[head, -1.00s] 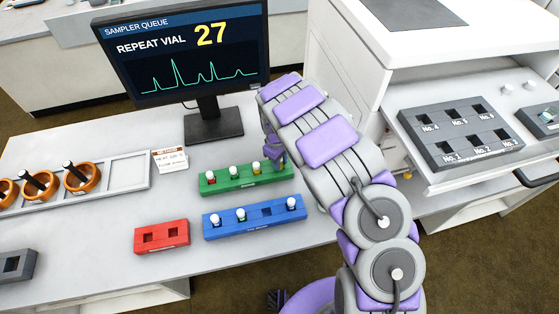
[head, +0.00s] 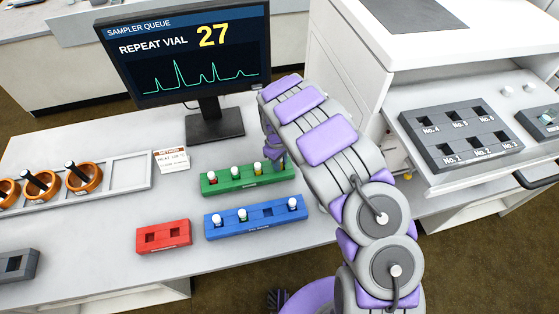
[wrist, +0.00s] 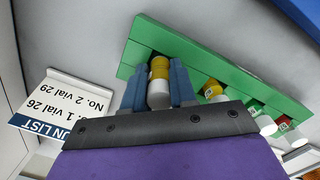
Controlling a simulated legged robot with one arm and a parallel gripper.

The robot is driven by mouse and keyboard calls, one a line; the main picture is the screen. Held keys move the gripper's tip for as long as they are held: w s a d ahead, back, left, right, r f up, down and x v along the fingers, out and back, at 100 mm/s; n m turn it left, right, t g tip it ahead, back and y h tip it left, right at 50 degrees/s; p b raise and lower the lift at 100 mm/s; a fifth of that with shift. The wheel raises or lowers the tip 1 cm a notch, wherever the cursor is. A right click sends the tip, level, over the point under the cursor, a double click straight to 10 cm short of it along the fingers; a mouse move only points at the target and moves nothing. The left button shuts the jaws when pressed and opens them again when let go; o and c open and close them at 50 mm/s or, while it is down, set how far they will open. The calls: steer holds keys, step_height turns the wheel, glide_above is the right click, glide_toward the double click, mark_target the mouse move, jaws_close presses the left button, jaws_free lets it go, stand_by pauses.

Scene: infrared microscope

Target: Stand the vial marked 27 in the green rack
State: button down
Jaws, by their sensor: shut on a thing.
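The green rack (head: 225,188) lies on the bench below the monitor. Several white-capped vials stand in it, with red, green and yellow showing below the caps. My gripper (head: 276,155) is low at the rack's right end, partly hidden by my arm. In the wrist view my gripper (wrist: 158,70) is shut on a vial (wrist: 159,76) with a white cap and a yellow band. This vial is at the end of the green rack (wrist: 140,45), in line with the other vials. Its number is not readable, and I cannot tell how deep it sits in its slot.
A blue rack (head: 225,232) with several vials and an empty red rack (head: 150,248) lie in front. The monitor (head: 185,50) shows "REPEAT VIAL 27". A method card (head: 172,161) stands left. A grey numbered tray (head: 465,160) is right. A run list card (wrist: 65,105) shows in the wrist view.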

steer(key=shift+f, duration=0.15)
steer(key=c, duration=0.8)
jaws_free()
steer(key=shift+o, duration=0.2)
steer(key=o, duration=0.3)
steer(key=shift+r+p, duration=1.95)
steer(key=shift+r, duration=1.05)
